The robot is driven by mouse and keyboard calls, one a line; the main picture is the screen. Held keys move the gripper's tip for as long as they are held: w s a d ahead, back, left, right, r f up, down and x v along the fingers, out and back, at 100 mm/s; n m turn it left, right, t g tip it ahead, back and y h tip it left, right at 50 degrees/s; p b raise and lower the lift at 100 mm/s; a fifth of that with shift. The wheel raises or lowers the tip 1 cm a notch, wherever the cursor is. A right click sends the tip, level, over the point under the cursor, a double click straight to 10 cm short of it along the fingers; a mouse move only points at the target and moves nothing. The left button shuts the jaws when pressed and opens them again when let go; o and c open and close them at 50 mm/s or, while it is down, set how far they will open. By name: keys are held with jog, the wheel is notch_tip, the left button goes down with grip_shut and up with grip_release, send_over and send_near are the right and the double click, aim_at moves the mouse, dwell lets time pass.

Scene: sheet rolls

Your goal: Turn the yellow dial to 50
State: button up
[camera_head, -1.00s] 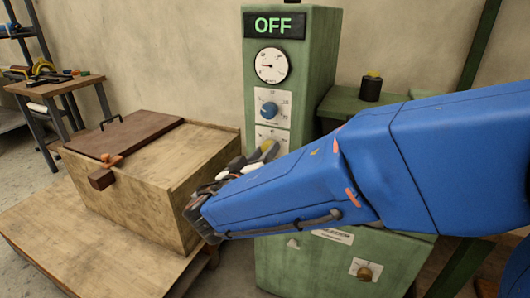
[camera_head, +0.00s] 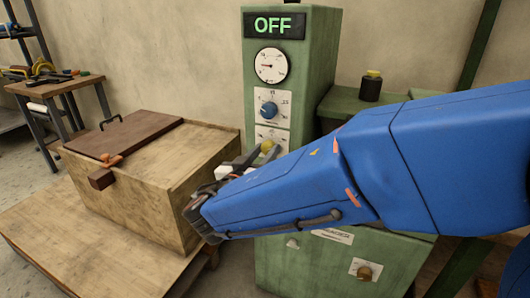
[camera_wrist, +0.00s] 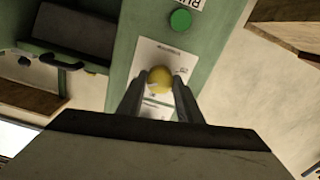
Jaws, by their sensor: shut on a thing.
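The yellow dial (camera_wrist: 160,79) sits on a white scale plate (camera_wrist: 168,54) on the front of the green machine. In the wrist view it is between the two fingers of my gripper (camera_wrist: 160,88), which are shut on it. In the head view the dial (camera_head: 268,146) shows just above my gripper (camera_head: 245,160), partly covered by the fingers and my blue arm. The lower part of its scale is hidden, and I cannot read its setting.
Above the yellow dial are a blue dial (camera_head: 268,109), a round gauge (camera_head: 271,65) and a display (camera_head: 273,25) reading OFF. A green button (camera_wrist: 180,19) shows in the wrist view. A wooden box (camera_head: 150,200) stands left of the machine.

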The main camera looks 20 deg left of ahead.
jog(key=shift+f, duration=0.15)
jog(key=o, duration=1)
jog(key=shift+o, duration=0.2)
jog(key=s+a, duration=0.1)
jog(key=s, duration=1.6)
jog(key=shift+s+a, duration=0.15)
jog(key=shift+s, duration=0.05)
